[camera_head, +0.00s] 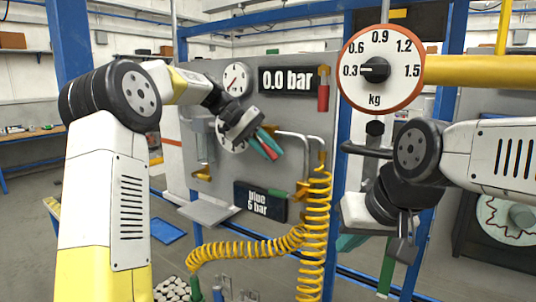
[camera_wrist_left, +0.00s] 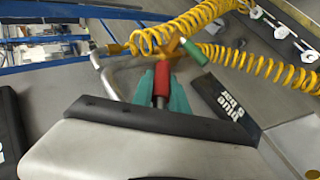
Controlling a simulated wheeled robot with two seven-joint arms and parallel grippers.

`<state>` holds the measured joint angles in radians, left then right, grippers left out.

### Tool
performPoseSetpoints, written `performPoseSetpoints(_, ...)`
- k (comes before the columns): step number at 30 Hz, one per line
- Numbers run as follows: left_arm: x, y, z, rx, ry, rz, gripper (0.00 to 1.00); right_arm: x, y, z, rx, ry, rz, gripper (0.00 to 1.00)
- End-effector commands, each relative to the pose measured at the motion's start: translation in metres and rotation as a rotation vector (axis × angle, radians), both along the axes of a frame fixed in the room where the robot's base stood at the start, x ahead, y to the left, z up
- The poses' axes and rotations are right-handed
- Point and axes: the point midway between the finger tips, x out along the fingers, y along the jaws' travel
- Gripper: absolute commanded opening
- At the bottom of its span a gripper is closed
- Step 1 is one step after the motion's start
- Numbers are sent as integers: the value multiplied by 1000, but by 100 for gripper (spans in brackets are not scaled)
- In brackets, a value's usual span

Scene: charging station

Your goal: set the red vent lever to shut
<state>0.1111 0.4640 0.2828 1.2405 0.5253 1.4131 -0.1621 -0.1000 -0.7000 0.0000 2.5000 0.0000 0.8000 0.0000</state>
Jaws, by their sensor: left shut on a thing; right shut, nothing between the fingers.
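The red vent lever (camera_wrist_left: 162,78) is a short red handle held between the teal fingers of my left gripper (camera_wrist_left: 162,92). In the head view the left gripper (camera_head: 268,146) is shut on the red lever (camera_head: 269,151) in front of the grey panel. In the left wrist view, brass fittings (camera_wrist_left: 176,47) and a green handle (camera_wrist_left: 195,53) sit just beyond the lever. The lever's joint with the fitting is partly hidden. My right gripper (camera_head: 388,268) is shut and empty, pointing down at the right, partly hidden by its own wrist.
A display (camera_head: 288,80) reads 0.0 bar. A sign (camera_head: 260,201) reads blue 5 bar. Another red handle (camera_head: 323,97) hangs beside the display. A coiled yellow hose (camera_head: 314,235) hangs close to the left gripper. A round kg dial (camera_head: 381,45) stands above the right arm.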

Motion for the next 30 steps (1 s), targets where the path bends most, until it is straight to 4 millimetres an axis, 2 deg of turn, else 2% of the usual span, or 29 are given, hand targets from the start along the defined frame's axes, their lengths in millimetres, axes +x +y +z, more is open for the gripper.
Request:
performPoseSetpoints(18,-8,-11,26,-462,309,3,0,0,0,0,0,0,0,0)
performPoseSetpoints(30,-9,-13,37,-620,413,1,0,0,0,0,0,0,0,0)
